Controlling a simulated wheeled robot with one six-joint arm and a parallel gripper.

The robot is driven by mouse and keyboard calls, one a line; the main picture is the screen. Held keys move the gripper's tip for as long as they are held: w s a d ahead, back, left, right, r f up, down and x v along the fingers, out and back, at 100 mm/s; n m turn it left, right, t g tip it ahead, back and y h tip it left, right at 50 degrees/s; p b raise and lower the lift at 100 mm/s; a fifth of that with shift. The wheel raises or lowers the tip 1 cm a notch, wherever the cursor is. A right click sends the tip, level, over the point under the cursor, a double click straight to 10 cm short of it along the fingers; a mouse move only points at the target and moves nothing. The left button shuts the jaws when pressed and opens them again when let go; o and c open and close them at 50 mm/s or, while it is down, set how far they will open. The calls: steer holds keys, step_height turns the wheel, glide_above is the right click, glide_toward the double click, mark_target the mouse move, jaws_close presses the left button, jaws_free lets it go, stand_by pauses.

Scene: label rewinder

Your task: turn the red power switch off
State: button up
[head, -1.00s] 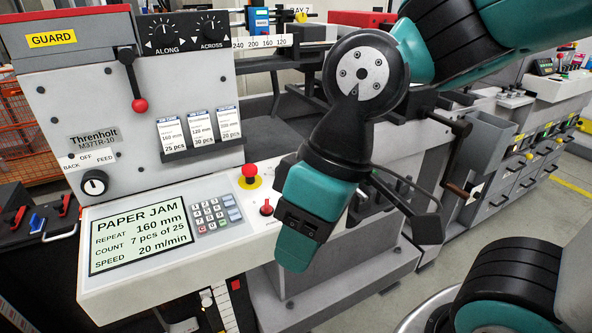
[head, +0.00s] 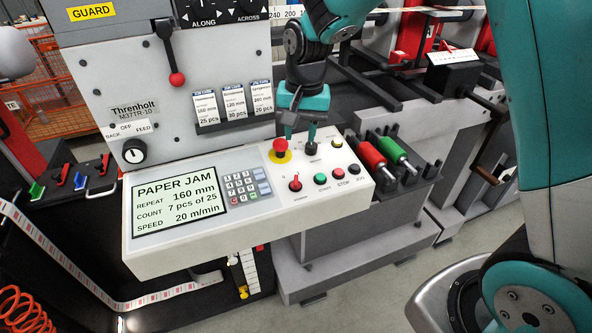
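The red power switch (head: 295,185) is a small red rotary knob on the white control panel (head: 190,255), right of the keypad. Its exact pointing direction is too small to read surely. My gripper (head: 299,138) hangs fingers down over the back of the panel, behind the switch and apart from it. Its two dark fingers are spread, with nothing seen between them. The left finger is close to the red emergency stop button (head: 280,147) on its yellow base; I cannot tell whether they touch.
A green button (head: 320,179), a red button (head: 338,171) and a black button (head: 354,170) sit right of the switch. A keypad (head: 246,188) and a "PAPER JAM" display (head: 176,205) lie left.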

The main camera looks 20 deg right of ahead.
mark_target(296, 183)
steer(key=f, duration=0.4)
steer(key=f+p, duration=0.1)
steer(key=f, duration=0.7)
steer(key=shift+w+a, duration=0.15)
steer(key=shift+a, duration=0.2)
steer(key=shift+r, duration=0.1)
jaws_close()
